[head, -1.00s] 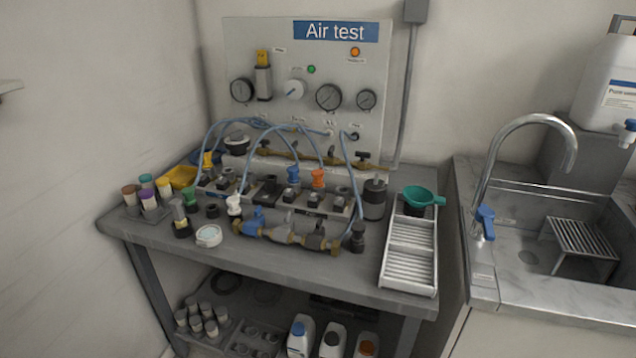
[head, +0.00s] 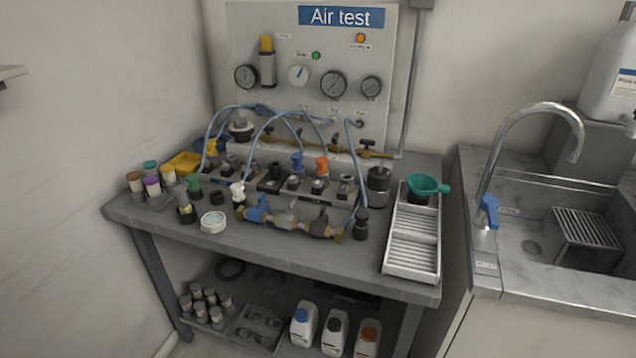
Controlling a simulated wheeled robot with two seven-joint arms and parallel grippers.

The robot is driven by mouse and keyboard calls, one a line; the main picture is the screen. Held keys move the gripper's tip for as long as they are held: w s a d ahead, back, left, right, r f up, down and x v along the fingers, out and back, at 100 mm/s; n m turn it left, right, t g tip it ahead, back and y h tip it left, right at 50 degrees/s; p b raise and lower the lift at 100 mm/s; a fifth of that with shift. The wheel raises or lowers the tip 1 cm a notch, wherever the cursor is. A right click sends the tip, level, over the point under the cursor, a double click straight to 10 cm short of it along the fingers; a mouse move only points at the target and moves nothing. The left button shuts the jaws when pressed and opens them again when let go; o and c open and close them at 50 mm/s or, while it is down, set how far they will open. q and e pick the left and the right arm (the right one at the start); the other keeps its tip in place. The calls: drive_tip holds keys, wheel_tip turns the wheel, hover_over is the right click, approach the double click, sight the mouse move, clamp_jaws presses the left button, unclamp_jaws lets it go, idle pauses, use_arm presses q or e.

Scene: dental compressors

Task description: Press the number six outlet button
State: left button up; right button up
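The air test panel (head: 312,50) stands upright at the back of a grey workbench (head: 270,250). The outlet numbers are too small to read, so I cannot tell which is six. Neither of my grippers shows.
A brass valve manifold (head: 290,222), a white drain rack (head: 412,245) and a green funnel (head: 424,186) stand on the bench. Coloured-cap cups (head: 150,185) sit at left. Bottles (head: 335,332) stand on the lower shelf. A sink with a tap (head: 489,212) is at right.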

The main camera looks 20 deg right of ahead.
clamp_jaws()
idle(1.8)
